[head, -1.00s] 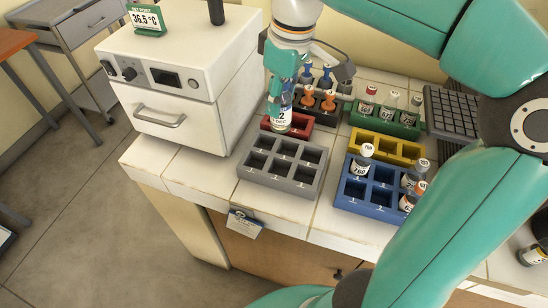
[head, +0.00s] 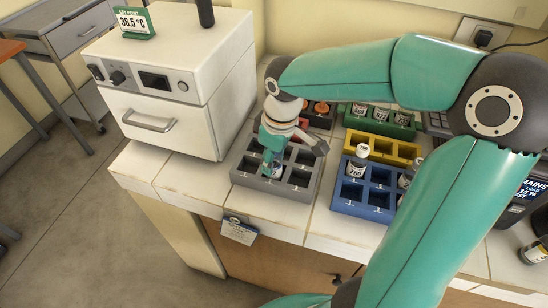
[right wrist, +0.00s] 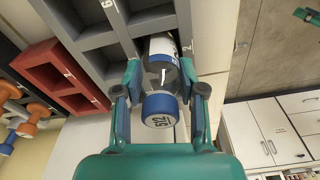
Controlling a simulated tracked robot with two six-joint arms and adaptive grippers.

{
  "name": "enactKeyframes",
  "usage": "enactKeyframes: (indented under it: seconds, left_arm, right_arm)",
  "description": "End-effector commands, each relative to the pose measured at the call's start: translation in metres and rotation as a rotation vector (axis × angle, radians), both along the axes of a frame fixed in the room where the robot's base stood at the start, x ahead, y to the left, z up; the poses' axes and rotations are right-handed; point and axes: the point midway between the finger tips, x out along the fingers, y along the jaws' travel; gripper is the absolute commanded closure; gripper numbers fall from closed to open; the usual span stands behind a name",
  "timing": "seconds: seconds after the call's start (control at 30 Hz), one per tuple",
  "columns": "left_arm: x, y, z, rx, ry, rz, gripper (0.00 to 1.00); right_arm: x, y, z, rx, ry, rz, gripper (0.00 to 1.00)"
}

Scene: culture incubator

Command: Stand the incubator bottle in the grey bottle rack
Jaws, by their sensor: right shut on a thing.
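My right gripper (head: 268,166) is shut on the incubator bottle (right wrist: 160,62), which has a blue cap marked 512 and a white label. In the head view the gripper and bottle are over the grey bottle rack (head: 262,190) and hide part of its compartments. In the right wrist view the bottle's far end is at a compartment of the grey rack (right wrist: 112,42); how deep it sits I cannot tell. The white incubator (head: 170,75) stands to the left with its drawer front shut. My left gripper is not in view.
A red rack (right wrist: 58,75) sits right beside the grey one. A blue rack (head: 361,207) with bottles, a yellow rack (head: 384,147) and a green rack (head: 378,123) with bottles stand to the right. The counter's front edge is close to the grey rack.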

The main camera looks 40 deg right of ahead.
Motion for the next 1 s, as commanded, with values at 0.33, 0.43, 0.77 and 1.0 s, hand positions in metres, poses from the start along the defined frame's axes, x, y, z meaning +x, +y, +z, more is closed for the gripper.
enactKeyframes:
  seconds: [0.33, 0.43, 0.77, 1.0]
  left_arm:
    - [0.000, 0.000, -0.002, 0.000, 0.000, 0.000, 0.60]
    - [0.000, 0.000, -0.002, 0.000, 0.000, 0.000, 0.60]
    - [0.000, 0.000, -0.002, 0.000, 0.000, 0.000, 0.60]
    - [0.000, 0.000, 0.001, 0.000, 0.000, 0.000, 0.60]
  right_arm:
    - [0.001, 0.000, -0.004, 0.000, -0.004, 0.001, 1.00]
    - [0.001, 0.000, -0.004, -0.001, -0.004, 0.001, 0.52]
    - [0.001, 0.001, -0.004, 0.000, -0.003, 0.002, 0.35]
    - [0.001, 0.000, 0.006, -0.002, -0.006, 0.002, 0.35]
